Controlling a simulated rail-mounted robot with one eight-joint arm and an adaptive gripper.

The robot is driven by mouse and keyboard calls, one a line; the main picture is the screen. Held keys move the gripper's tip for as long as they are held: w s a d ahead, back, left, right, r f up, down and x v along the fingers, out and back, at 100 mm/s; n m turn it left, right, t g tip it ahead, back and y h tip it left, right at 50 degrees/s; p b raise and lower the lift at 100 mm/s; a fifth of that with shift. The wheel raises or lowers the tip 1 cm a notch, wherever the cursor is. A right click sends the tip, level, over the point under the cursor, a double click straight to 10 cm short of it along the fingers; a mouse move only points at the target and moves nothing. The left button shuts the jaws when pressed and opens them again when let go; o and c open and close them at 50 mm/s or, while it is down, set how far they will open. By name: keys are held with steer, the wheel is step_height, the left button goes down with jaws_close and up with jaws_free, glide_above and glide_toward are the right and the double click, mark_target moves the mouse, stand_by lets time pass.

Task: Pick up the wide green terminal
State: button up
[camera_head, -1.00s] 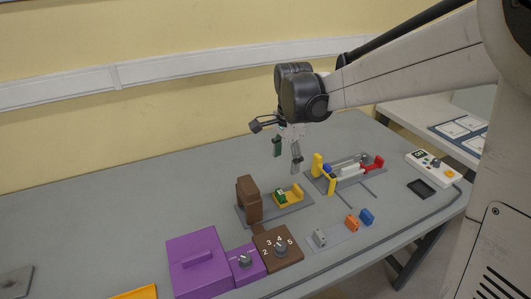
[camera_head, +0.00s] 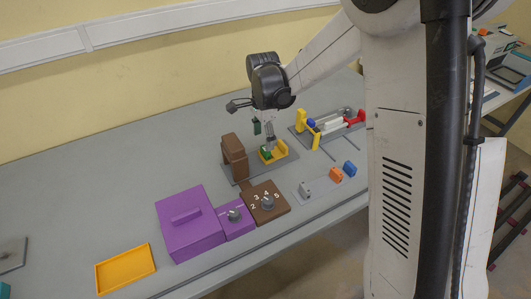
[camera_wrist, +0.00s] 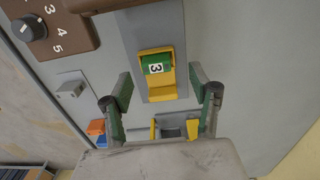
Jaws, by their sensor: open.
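A green terminal (camera_wrist: 156,64) with a white label reading 3 sits in a yellow holder (camera_wrist: 163,93) in the wrist view. In the head view the green terminal (camera_head: 266,154) shows only in part at the left end of the yellow holder (camera_head: 281,150), near my fingers. My gripper (camera_head: 264,135) is above the holder, pointing down. In the wrist view my gripper (camera_wrist: 160,84) is open and empty, with one finger on each side of the holder and the terminal a little beyond the fingertips. No contact shows.
A brown upright block (camera_head: 235,158) stands close left of the holder. A brown dial box (camera_head: 278,205), a purple box (camera_head: 188,232) and a yellow tray (camera_head: 126,270) lie toward the front left. Grey, orange (camera_head: 336,174) and blue (camera_head: 350,168) blocks are at the right. The back left table is clear.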

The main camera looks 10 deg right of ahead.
mark_target(266, 152)
steer(key=shift+s+d+f, duration=0.15)
steer(key=shift+f, duration=1.2)
steer(key=shift+s+d+f, duration=0.1)
steer(key=shift+d+f, duration=0.05)
steer(key=shift+f, duration=1.15)
steer(key=c, duration=1.2)
